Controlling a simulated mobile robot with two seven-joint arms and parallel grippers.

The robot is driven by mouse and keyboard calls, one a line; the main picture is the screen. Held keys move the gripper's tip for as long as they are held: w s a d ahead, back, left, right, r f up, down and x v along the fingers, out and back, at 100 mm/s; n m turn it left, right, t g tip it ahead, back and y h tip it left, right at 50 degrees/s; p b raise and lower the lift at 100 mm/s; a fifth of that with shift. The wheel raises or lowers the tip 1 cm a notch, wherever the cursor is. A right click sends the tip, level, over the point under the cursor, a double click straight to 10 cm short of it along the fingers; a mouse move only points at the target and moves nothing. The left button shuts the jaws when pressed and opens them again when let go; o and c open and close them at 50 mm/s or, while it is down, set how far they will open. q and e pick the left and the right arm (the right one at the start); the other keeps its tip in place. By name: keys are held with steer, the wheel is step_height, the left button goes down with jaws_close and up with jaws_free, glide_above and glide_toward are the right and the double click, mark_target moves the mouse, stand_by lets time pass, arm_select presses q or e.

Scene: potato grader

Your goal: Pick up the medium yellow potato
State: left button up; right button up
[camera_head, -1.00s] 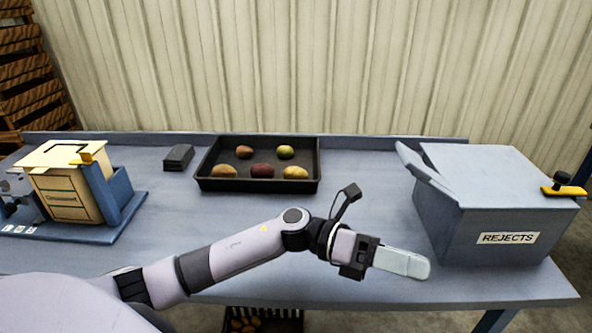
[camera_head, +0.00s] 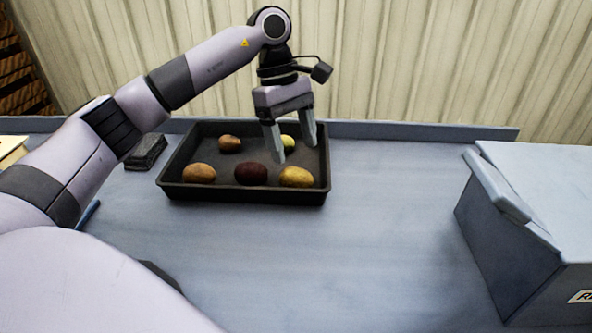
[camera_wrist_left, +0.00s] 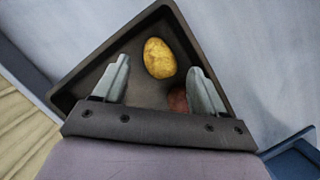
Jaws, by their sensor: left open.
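The yellow potato (camera_head: 297,177) lies in the front right corner of the black tray (camera_head: 243,198). It also shows in the left wrist view (camera_wrist_left: 160,58), just ahead of and between the two fingertips. My left gripper (camera_head: 294,149) points down above the right part of the tray, open and empty. Its fingers are apart from the potato, slightly behind it in the head view. A dark red potato (camera_head: 250,174) lies to the left of the yellow one; a reddish potato (camera_wrist_left: 178,100) is partly hidden by a finger in the wrist view. My right gripper is not in view.
The tray also holds an orange-brown potato (camera_head: 199,173), a brown one (camera_head: 230,144) and a green-yellow one (camera_head: 288,141) partly behind a finger. A dark block (camera_head: 146,151) sits left of the tray. The grey rejects box (camera_head: 535,215) stands right; the table between is clear.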

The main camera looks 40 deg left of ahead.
mark_target(294, 170)
arm_select(q)
steer(key=shift+w+a, duration=0.1)
steer(key=shift+a, duration=0.35)
steer(key=shift+f, duration=0.25)
steer(key=x, duration=0.6)
steer(key=shift+a+f, duration=0.2)
steer(key=c, duration=0.9)
